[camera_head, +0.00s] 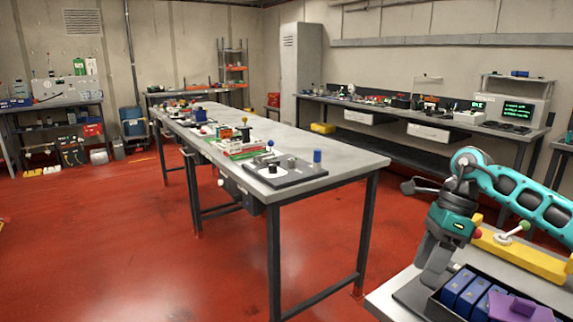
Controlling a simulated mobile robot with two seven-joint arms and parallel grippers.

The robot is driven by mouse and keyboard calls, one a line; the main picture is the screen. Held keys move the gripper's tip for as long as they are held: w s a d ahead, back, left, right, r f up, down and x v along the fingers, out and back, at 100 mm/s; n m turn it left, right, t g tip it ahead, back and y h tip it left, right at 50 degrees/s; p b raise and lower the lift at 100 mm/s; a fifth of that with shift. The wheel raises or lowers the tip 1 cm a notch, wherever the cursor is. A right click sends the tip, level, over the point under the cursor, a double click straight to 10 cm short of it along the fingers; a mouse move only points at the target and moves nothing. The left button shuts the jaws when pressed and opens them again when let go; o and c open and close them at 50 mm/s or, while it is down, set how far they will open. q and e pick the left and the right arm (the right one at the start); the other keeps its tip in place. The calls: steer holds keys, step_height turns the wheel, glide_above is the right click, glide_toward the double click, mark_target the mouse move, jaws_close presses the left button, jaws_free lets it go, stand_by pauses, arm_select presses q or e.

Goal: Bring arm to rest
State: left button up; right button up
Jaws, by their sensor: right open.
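My right gripper (436,268) is at the lower right in the head view, at the end of my teal and black right arm. It is open and points down over the left side of a dark tray (437,308) on the near table. Blue batteries (466,290) stand in the tray just right of the gripper, with a purple piece (520,308) at the front right. I see nothing held between the fingers; whether they touch the tray is unclear. My left gripper is not in view.
A yellow block with a joystick-like knob (525,258) lies on the near table behind the tray. A long grey workbench (330,172) with parts stands in the middle. A wall bench (380,112) with a monitor runs along the right. The red floor (130,250) is clear at left.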

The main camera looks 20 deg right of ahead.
steer(key=w+a+f+m+t+y, duration=0.25)
steer(key=a+m+t+y, duration=0.45)
steer(key=a, duration=0.6)
steer(key=w+a+f+m+t+y, duration=0.1)
steer(key=a+f+m+t+y, duration=0.2)
steer(key=a+m+y, duration=0.75)
steer(key=s+f+m+h+p, duration=0.1)
steer(key=s+f+m+h, duration=0.5)
steer(key=f+m+h, duration=0.3)
steer(key=s+f+m+t+h, duration=0.1)
steer(key=s+f+m+h, duration=0.6)
steer(key=m, duration=1.1)
step_height(320, 180, down, 3)
steer(key=h, duration=0.4)
steer(key=shift+s+a+p, duration=0.25)
steer(key=shift+a+p, duration=0.1)
steer(key=shift+p, duration=0.05)
steer(key=shift+f, duration=0.1)
steer(key=shift+c, duration=0.4)
